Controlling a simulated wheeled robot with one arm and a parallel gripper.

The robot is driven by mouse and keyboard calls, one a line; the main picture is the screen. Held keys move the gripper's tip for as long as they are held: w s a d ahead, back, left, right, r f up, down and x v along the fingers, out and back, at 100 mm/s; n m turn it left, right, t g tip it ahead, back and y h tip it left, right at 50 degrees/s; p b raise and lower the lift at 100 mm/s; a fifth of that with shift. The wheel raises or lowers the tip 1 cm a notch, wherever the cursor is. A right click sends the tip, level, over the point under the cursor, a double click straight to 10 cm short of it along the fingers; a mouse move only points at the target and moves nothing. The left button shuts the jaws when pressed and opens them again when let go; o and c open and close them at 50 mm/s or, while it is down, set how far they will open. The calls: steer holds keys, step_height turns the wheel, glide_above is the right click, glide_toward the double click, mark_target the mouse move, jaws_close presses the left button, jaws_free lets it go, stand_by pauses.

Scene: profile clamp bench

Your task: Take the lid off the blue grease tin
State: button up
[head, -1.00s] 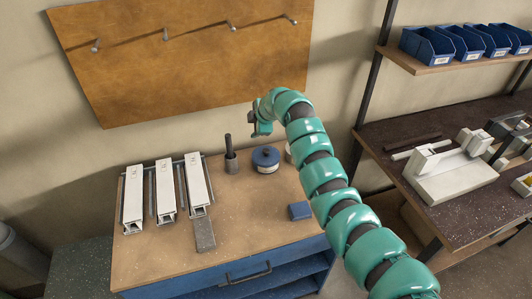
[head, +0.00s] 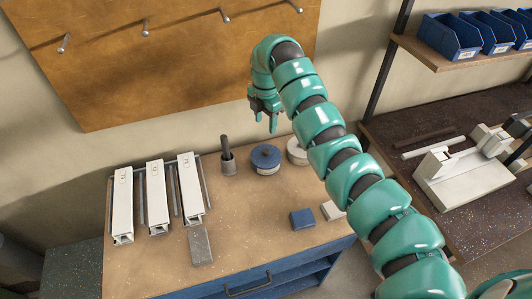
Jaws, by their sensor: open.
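The blue grease tin (head: 266,169) stands on the wooden bench top, toward its back. It has a pale lower band, and its blue lid (head: 266,154) with a small dark knob sits on it. My gripper (head: 262,122) hangs above the tin, pointing down, with its fingers apart and empty. It is clear of the lid. The whole tin shows in the head view.
A grey cup with a dark rod (head: 228,160) stands close left of the tin. A white round tin (head: 297,150) stands close right, partly behind my arm. A blue block (head: 302,219) and several white profiles (head: 156,195) lie on the bench (head: 250,240).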

steer(key=f, duration=0.2)
glide_toward(266, 150)
steer(key=shift+s+a+f+p, duration=0.1)
steer(key=shift+s+f+p, duration=0.3)
steer(key=shift+s, duration=0.35)
steer(key=shift+w+f+b, duration=0.1)
steer(key=shift+f+b, duration=0.5)
steer(key=shift+f, duration=0.65)
steer(key=shift+w+f+b, duration=0.25)
steer(key=shift+f+b, duration=0.4)
steer(key=shift+f, duration=0.25)
steer(key=shift+w+p, duration=0.1)
steer(key=shift+p, duration=0.5)
steer(key=shift+w+f+p, duration=0.15)
steer(key=shift+f+p, duration=0.15)
steer(key=shift+f, duration=0.1)
steer(key=shift+f+p, duration=0.45)
steer(key=shift+f, duration=0.85)
steer(key=c, duration=1)
